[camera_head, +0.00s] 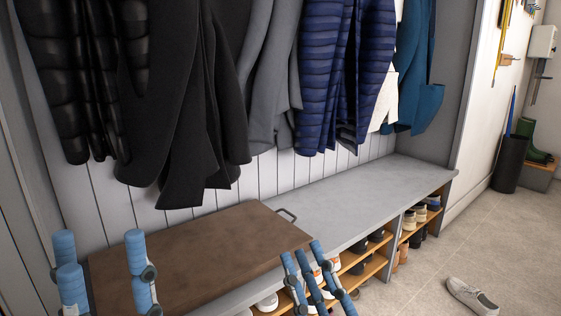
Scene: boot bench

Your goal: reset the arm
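My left gripper (104,262) is at the lower left, in front of the left part of the bench. Its blue-padded fingers point up with a wide gap between them, and nothing is held there. My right gripper (309,268) is at the bottom centre, in front of the bench's shoe cubbies. Its blue fingers lie close together in this view, so its opening is unclear. No object shows between them. Both arms are mostly out of the frame below.
A brown panel (200,248) with a handle (287,214) lies on the left of the grey bench (352,197). Coats, including a navy puffer jacket (343,70), hang above. A loose shoe (472,297) lies on the open tiled floor (450,255) at right.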

